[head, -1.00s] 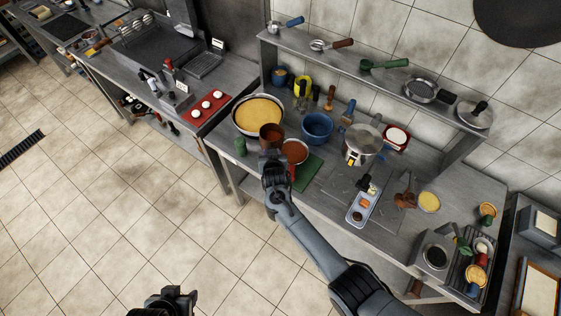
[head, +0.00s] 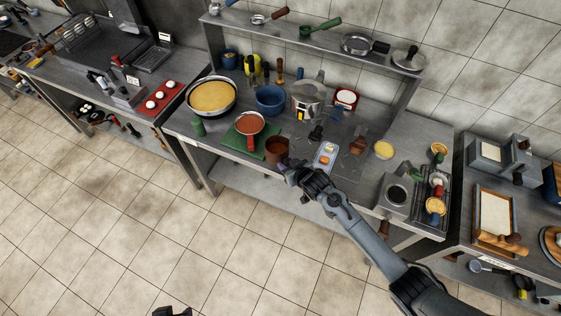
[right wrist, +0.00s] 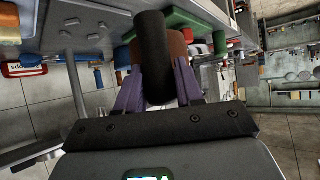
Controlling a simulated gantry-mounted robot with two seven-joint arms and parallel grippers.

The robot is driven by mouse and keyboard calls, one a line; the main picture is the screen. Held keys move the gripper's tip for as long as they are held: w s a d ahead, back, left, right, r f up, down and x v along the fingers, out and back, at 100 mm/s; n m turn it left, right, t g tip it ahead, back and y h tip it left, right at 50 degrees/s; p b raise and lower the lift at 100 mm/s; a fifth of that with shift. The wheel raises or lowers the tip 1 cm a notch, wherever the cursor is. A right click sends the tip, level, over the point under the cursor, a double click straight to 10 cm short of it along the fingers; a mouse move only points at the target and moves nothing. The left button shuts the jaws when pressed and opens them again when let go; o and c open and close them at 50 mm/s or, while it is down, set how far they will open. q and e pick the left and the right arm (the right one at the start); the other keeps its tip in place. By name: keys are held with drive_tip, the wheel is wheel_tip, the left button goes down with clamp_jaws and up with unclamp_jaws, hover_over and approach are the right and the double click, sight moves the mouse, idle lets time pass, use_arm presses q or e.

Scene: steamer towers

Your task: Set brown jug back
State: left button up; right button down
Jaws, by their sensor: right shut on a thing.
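The brown jug (head: 276,149) is at the front of the middle worktop, just right of the pan of red sauce (head: 250,123). My right gripper (head: 288,166) is shut on the jug at its near side. In the right wrist view the purple fingers (right wrist: 157,88) close around the jug's dark handle (right wrist: 154,58), and part of its brown body (right wrist: 178,44) shows behind. I cannot tell whether the jug touches the worktop. Only the tip of my left gripper (head: 172,311) shows, at the bottom edge of the head view, away from the worktop.
The red-sauce pan stands on a green board (head: 232,138) left of the jug. A blue pot (head: 270,100) and a steel pot (head: 307,97) stand behind. The worktop's front edge is close.

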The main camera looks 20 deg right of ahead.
idle(0.3)
drive_tip(key=shift+r, duration=0.1)
drive_tip(key=shift+f+b, duration=1.4)
drive_tip(key=shift+f, duration=1)
drive_tip(key=shift+f+b, duration=0.45)
drive_tip(key=shift+f, duration=0.2)
drive_tip(key=shift+f+b, duration=0.4)
drive_tip(key=shift+f, duration=0.2)
